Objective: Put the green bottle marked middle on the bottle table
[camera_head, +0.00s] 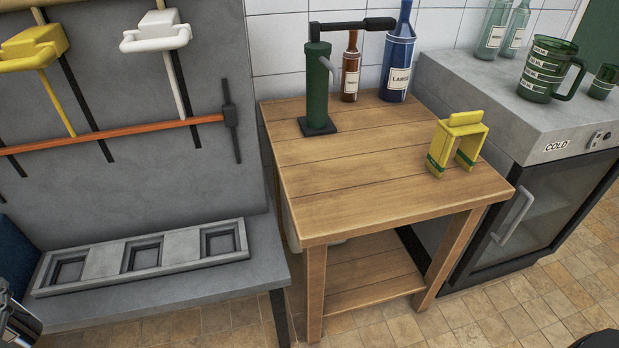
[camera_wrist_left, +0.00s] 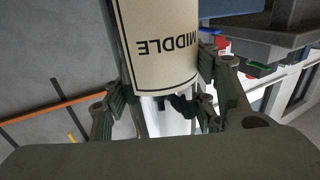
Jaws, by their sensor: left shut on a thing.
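The bottle marked MIDDLE (camera_wrist_left: 158,62) fills the upper middle of the left wrist view. Its cream label faces the camera with the word upside down; little of its glass shows. My left gripper (camera_wrist_left: 165,88) is shut on it, with fingers on both sides. The bottle is not visible in the head view. The wooden bottle table (camera_head: 330,207) stands at the middle of the head view. A blue bottle marked LARGE (camera_head: 397,58) and a smaller brown bottle (camera_head: 351,70) stand upright at its back edge.
On the table, a green lever device (camera_head: 318,85) stands at the back left and a yellow frame (camera_head: 440,150) at the right. The tabletop's middle and front are clear. A grey bench (camera_head: 190,280) is left; a cooler marked COLD (camera_head: 480,100) is right.

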